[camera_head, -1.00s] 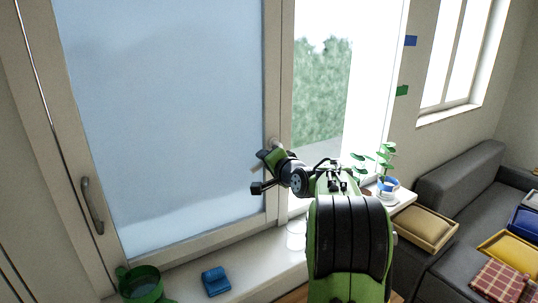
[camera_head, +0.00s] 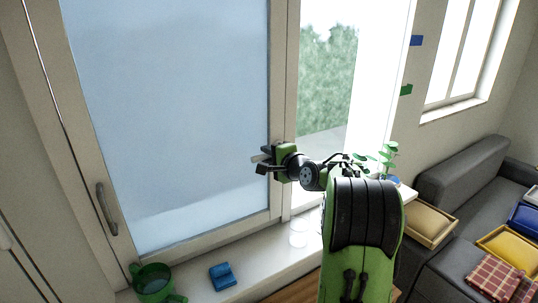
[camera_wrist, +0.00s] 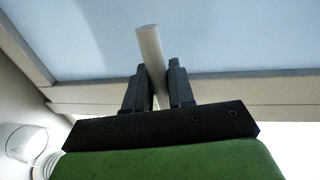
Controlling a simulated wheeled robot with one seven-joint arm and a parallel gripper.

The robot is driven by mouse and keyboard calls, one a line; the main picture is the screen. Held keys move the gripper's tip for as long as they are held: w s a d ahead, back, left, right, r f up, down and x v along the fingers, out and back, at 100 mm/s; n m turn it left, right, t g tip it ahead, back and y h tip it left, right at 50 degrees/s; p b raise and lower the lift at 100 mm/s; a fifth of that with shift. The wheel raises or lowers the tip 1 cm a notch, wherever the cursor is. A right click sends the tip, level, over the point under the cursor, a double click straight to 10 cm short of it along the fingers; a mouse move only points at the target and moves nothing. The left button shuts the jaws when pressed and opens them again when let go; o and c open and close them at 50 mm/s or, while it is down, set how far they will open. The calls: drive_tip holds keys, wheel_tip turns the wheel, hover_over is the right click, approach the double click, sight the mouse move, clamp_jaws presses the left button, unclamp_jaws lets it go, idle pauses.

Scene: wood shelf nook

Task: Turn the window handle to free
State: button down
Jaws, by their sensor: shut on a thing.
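The window handle (camera_head: 257,158) is a pale bar on the frame post at the right side of the large bluish window pane (camera_head: 170,120). In the head view only its free end shows, pointing left and nearly level. My gripper (camera_head: 265,158) is shut on the handle, with one finger above it and one below. In the wrist view the handle (camera_wrist: 150,50) stands up between the two black fingertips (camera_wrist: 158,85), its rounded end sticking out past them. The handle's pivot is hidden behind my gripper.
The white sill below holds a green mug (camera_head: 152,283), a blue block-like object (camera_head: 222,276) and a clear glass (camera_head: 299,232). A grey curved pull (camera_head: 106,208) is on the left frame. A plant (camera_head: 385,158) and grey sofa (camera_head: 470,170) stand at right.

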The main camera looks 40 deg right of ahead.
drive_tip(key=shift+r, duration=0.1)
drive_tip(key=c, duration=1.1)
unclamp_jaws()
drive_tip(key=s+r, duration=0.1)
drive_tip(key=s, duration=0.4)
drive_tip(key=s+r+b, duration=0.1)
drive_tip(key=s, duration=0.4)
drive_tip(key=s+a+r+b, duration=0.1)
drive_tip(key=s, duration=0.4)
drive_tip(key=shift+s, duration=0.25)
drive_tip(key=shift+d, duration=0.1)
